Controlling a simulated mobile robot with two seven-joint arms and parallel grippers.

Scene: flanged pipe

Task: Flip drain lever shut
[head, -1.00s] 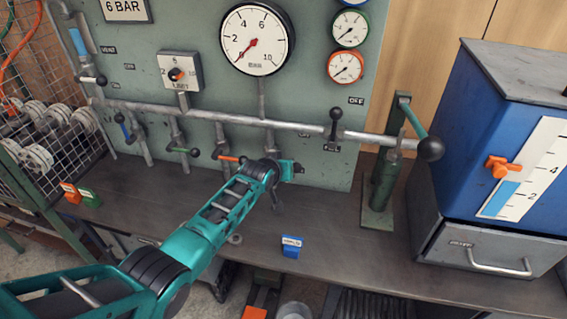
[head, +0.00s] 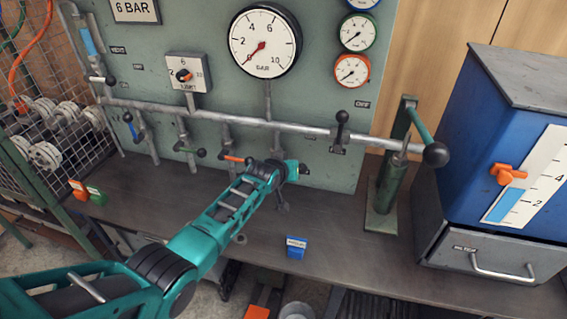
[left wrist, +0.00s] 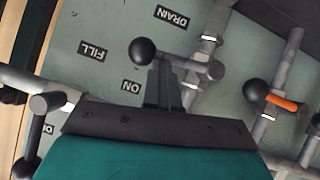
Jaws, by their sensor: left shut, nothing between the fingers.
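The drain lever, a short grey handle with a black ball end (left wrist: 142,50), shows in the left wrist view beside the "DRAIN" label (left wrist: 171,16). It sits on a grey pipe valve (left wrist: 207,45). My left gripper (left wrist: 166,72) is shut and empty, its fingertips overlapping the lever rod in the picture, right beside the ball. I cannot tell whether they touch it. In the head view my left gripper (head: 293,169) is close to the green panel (head: 330,70) and hides the drain lever. My right gripper is not in view.
A valve with an orange lever (head: 236,159) is just left of my gripper; it also shows in the left wrist view (left wrist: 286,103). A horizontal pipe (head: 300,127) with a black-knobbed lever (head: 342,117) runs above. A small blue block (head: 296,249) stands on the bench (head: 330,225).

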